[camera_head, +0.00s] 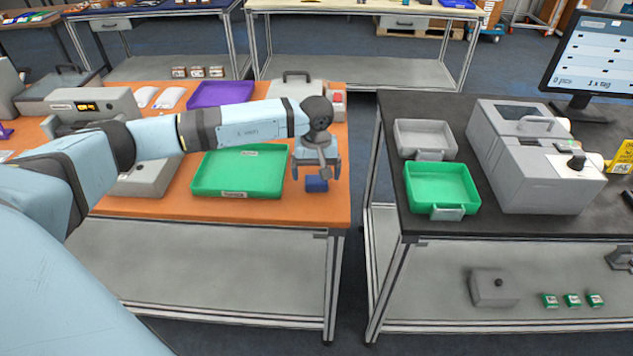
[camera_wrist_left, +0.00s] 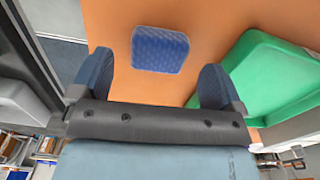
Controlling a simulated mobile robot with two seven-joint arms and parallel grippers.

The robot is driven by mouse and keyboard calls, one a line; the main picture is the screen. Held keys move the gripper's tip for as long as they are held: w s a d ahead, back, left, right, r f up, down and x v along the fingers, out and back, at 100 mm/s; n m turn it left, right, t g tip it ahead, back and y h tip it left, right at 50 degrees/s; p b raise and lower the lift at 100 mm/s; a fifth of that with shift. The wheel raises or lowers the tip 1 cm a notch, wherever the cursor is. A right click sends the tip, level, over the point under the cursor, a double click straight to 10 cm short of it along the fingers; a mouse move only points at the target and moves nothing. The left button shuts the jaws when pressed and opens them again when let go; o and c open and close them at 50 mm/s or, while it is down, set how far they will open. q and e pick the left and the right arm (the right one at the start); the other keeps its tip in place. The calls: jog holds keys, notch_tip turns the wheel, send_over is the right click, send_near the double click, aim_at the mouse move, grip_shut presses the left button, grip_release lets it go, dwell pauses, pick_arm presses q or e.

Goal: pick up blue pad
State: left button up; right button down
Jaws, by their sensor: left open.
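The blue pad (camera_head: 316,184) lies on the orange tabletop near its right front corner, just right of the large green tray. In the left wrist view the pad (camera_wrist_left: 160,49) is a small textured blue block with rounded corners, lying between and beyond the fingertips. My left gripper (camera_head: 316,172) is above the pad, pointing down. Its two blue-padded fingers (camera_wrist_left: 158,78) are spread wide with nothing between them, and they do not appear to touch the pad. My right gripper is not in view.
The large green tray (camera_head: 197,187) is close beside my left gripper; it also shows in the wrist view (camera_wrist_left: 265,75). A purple tray (camera_head: 222,92) lies behind. A gap separates the orange table (camera_head: 300,212) from the dark table (camera_head: 400,108), which holds a smaller green tray (camera_head: 412,203) and a grey machine (camera_head: 545,178).

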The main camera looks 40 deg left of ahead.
aim_at(317, 179)
pick_arm(q)
notch_tip(317, 179, down, 3)
jog(key=shift+w+f, duration=0.15)
jog(key=c, duration=1)
notch_tip(317, 179, up, 20)
jog(key=shift+r+b, duration=0.1)
jog(key=shift+b, duration=0.45)
jog(key=o, duration=0.3)
jog(key=shift+c, duration=1.2)
